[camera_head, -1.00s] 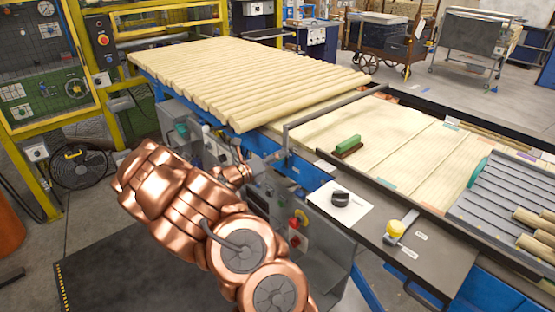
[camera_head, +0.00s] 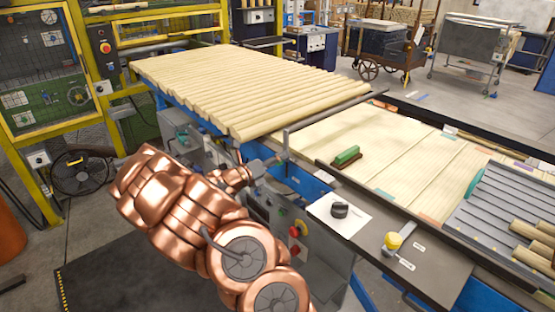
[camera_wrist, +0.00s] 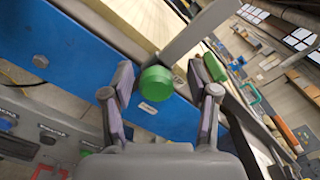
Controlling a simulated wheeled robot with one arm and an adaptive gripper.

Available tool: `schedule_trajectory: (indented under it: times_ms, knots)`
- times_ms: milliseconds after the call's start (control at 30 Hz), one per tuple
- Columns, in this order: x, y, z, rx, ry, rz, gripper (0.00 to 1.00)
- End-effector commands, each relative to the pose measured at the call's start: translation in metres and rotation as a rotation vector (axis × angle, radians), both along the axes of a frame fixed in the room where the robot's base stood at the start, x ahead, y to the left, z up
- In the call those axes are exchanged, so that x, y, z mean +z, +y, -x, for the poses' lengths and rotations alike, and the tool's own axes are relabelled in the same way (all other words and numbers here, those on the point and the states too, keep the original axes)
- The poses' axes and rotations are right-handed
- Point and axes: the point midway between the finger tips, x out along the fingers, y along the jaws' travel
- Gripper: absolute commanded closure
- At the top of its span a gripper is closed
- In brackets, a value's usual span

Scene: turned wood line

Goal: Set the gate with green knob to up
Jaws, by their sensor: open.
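The green knob (camera_wrist: 156,83) shows in the wrist view as a round green cap at the blue side rail. A grey gate arm (camera_wrist: 200,30) runs up and right from beside it. In the head view the gate's grey bar (camera_head: 335,108) reaches across the line beside the row of wooden rods (camera_head: 240,85), and its near end bends down to the rail. There the knob is hidden by my arm. My gripper (camera_wrist: 158,100) is open, with one finger on each side of the knob. No contact with the fingers is clear. It reaches the rail in the head view (camera_head: 272,162).
A green-handled brush (camera_head: 347,156) lies on the pale bed past the gate. A black knob (camera_head: 340,210) and a yellow knob (camera_head: 393,240) stand on the near ledge. A red button (camera_head: 295,231) is on the panel below the rail.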

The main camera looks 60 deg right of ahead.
Motion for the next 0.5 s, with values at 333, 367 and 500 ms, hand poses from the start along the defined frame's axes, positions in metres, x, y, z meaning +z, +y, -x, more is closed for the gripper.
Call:
schedule_trajectory:
  times_ms: [333, 367, 500]
  knots:
    - [-0.001, 0.017, -0.006, 0.002, 0.000, -0.001, 0.41]
    - [-0.001, 0.020, -0.007, 0.002, 0.000, -0.001, 0.41]
    - [-0.001, 0.040, -0.012, 0.003, -0.001, 0.000, 0.41]
